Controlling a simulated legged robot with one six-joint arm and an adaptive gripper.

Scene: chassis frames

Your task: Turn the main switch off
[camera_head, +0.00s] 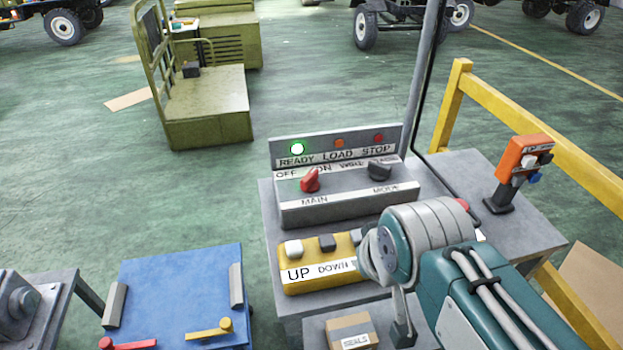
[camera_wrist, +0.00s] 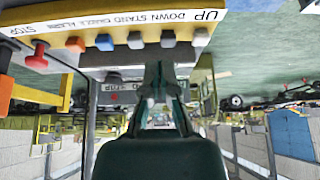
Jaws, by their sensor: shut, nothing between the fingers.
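The main switch (camera_head: 310,180) is a red knob on the grey sloped panel (camera_head: 345,203), above the word MAIN and between the OFF and ON labels. Its upper end leans right, towards ON. The READY lamp (camera_head: 297,149) glows green.
A black MODE knob (camera_head: 380,170) is right of the switch. The yellow UP/DOWN button box (camera_head: 325,283) stands in front of the panel. An orange handset (camera_head: 523,158), a grey pole (camera_head: 422,80) and a yellow railing (camera_head: 540,125) are to the right. A blue table (camera_head: 175,290) is at left.

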